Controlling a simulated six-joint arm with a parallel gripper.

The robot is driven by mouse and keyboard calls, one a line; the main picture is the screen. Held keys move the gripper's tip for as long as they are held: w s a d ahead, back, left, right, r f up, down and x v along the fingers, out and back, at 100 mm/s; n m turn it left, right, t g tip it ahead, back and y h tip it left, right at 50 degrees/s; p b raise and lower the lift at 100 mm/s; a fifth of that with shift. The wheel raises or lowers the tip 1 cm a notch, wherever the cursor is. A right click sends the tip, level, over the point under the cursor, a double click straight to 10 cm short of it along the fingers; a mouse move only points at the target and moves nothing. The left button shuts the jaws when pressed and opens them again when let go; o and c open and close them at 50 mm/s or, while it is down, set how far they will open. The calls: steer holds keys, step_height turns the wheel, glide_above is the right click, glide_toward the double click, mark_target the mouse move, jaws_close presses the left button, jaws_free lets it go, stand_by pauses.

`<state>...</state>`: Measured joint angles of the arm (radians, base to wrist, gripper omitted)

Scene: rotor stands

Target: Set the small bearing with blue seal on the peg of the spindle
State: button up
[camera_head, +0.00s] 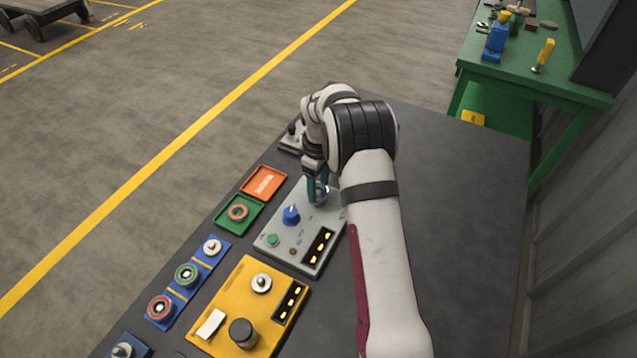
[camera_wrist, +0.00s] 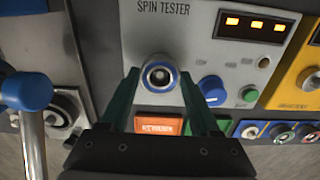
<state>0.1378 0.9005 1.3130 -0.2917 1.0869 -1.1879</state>
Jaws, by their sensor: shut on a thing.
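My gripper (camera_head: 318,190) is shut on the small bearing with blue seal (camera_wrist: 158,73), a metal ring with a blue band. The green fingers stand on either side of it; in the wrist view my gripper (camera_wrist: 159,78) reaches up from below. The bearing is at the spindle's place on the grey spin tester panel (camera_wrist: 200,40). A round shiny centre shows inside the ring. The peg is not clearly distinct, so I cannot tell whether the bearing is around it or just above. In the head view the bearing (camera_head: 321,196) is partly hidden by the fingers.
The panel carries a blue knob (camera_head: 291,214) and green button (camera_head: 272,240). An orange tray (camera_head: 281,176), a green tray (camera_head: 257,203) with a ring, and a blue rack (camera_head: 211,261) with bearings lie left. A yellow panel (camera_head: 228,290) is nearer. A blue-ended lever (camera_wrist: 27,92) stands close left.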

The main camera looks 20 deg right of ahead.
steer(key=shift+f, duration=0.25)
stand_by(0.4)
steer(key=o, duration=1.5)
steer(key=shift+o, duration=0.4)
step_height(320, 180, up, 8)
